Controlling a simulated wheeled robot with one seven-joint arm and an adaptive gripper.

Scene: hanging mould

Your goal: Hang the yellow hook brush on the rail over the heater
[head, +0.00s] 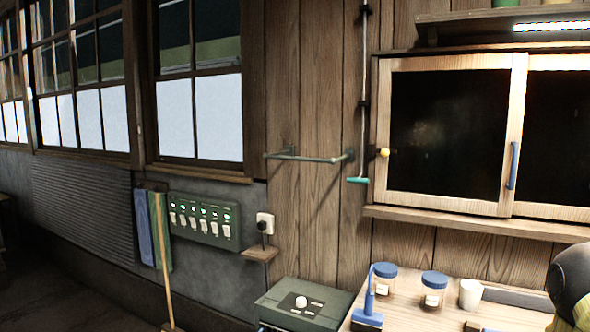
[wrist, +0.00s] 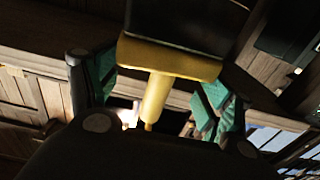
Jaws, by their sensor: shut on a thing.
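The yellow hook brush (wrist: 155,98) is held by my gripper (wrist: 156,92) in the wrist view. Its yellow handle runs between the teal finger pads, and its wide head with a dark block shows beyond them. The hook end is not clear. The rail (head: 305,158) is a thin green bar on brackets on the wooden wall in the head view, and its bar looks bare. The heater (head: 298,306) appears to be the green box with a pale knob below the rail. In the head view only a dark part of my arm shows at the lower right edge.
A rod with a teal handle (head: 357,180) hangs right of the rail, beside a cabinet (head: 450,135). A counter (head: 407,318) holds a blue brush (head: 368,305), two blue-lidded jars (head: 433,289) and a white cup (head: 470,294). A switch panel (head: 204,220) and hanging cloths (head: 160,230) are left.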

